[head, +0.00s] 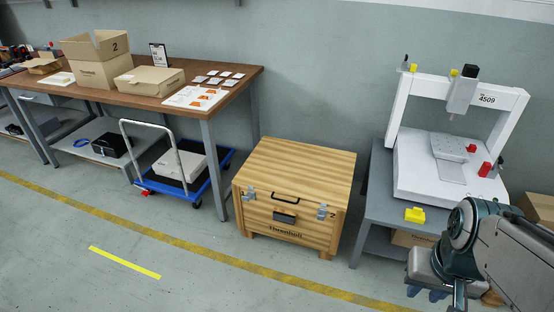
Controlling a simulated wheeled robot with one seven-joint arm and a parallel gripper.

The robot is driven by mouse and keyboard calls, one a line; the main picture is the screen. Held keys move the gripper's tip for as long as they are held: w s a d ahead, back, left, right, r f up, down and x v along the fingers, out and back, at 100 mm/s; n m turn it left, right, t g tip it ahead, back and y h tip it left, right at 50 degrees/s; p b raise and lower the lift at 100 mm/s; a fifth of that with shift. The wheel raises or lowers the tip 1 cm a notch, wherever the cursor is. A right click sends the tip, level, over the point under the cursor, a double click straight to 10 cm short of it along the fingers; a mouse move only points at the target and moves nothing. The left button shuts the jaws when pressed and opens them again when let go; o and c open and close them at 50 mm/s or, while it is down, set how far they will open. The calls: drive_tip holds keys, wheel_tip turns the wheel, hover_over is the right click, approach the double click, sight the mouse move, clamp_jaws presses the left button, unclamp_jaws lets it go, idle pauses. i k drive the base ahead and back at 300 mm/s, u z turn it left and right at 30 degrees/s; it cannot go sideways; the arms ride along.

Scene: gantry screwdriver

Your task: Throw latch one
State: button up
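A wooden crate (295,165) with a closed lid stands on the floor in the middle. Its front has a metal latch on the left (249,193) and another metal latch on the right (321,211). A "2" is printed beside the right latch; no number is clearly readable by the left one. Whether either latch is fastened is too small to tell. A dark handle (285,217) sits between them. My gripper (428,293) hangs at the lower right, well apart from the crate; its fingers are too small and partly hidden to read.
A white gantry machine (408,90) stands on a grey stand (374,190) right of the crate, with a yellow block (414,214) on the stand's front. A blue cart (185,187) and a workbench (135,95) with boxes stand left. Floor before the crate is clear.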

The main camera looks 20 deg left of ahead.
sight(248, 195)
drive_tip(key=u, duration=0.5)
drive_tip(key=i, duration=1.3)
drive_tip(key=u, duration=0.7)
drive_tip(key=i, duration=0.45)
drive_tip(key=u, duration=0.05)
